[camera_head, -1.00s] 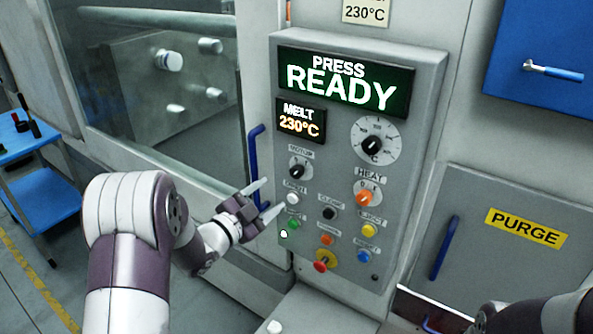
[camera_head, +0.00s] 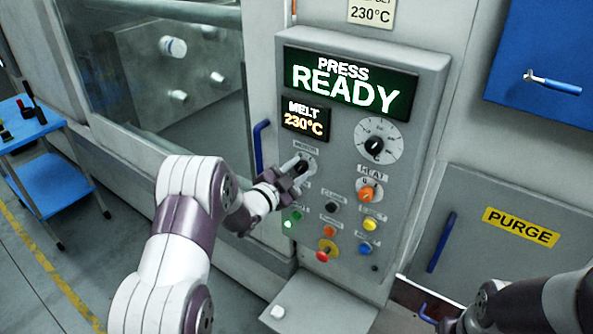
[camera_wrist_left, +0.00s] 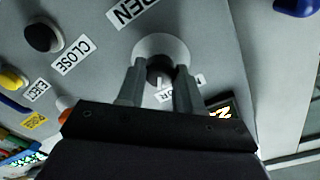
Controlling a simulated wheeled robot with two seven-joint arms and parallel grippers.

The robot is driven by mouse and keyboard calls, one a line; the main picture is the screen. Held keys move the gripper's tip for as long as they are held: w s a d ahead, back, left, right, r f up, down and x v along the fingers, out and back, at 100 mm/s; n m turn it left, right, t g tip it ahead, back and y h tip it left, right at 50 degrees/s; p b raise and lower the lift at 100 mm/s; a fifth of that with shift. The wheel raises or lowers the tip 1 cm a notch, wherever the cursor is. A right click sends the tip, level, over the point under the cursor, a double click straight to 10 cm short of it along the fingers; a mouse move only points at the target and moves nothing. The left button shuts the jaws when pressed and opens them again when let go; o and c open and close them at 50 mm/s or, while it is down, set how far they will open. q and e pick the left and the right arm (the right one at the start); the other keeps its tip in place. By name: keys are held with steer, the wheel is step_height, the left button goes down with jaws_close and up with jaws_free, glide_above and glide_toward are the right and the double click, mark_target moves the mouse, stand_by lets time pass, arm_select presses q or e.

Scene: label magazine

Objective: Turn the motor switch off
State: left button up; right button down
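The motor switch (camera_wrist_left: 160,70) is a dark knob on a round pale plate (camera_wrist_left: 172,47), high on the left of the grey control panel (camera_head: 425,105). In the left wrist view my left gripper (camera_wrist_left: 160,76) has one finger on each side of the knob; the gap looks very narrow, and I see no clear contact. My right gripper (camera_head: 446,325) is at the bottom right edge, mostly cut off, its fingers unclear.
The heat knob (camera_head: 367,194), a temperature dial (camera_head: 375,146) and several coloured buttons are close by on the panel. A blue handle (camera_head: 261,147) stands left of the panel. A pale ledge (camera_head: 330,308) juts out below.

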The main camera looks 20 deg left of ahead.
arm_select(q)
steer(key=shift+f+n+b, duration=0.15)
steer(key=shift+n+b, duration=0.85)
steer(key=shift+n, duration=0.1)
steer(key=n+b, duration=0.2)
steer(key=n, duration=0.1)
steer(key=shift+n, duration=0.3)
steer(key=n+b, duration=0.1)
steer(key=n, duration=0.2)
steer(key=shift+n, duration=0.3)
steer(key=shift+a+r+n+t, duration=0.1)
steer(key=shift+n+t, duration=0.05)
steer(key=shift+n, duration=1)
steer(key=shift+r+n+t, duration=0.1)
steer(key=shift+n+t, duration=0.05)
steer(key=shift+n, duration=1)
steer(key=o, duration=1)
steer(key=shift+o, duration=0.2)
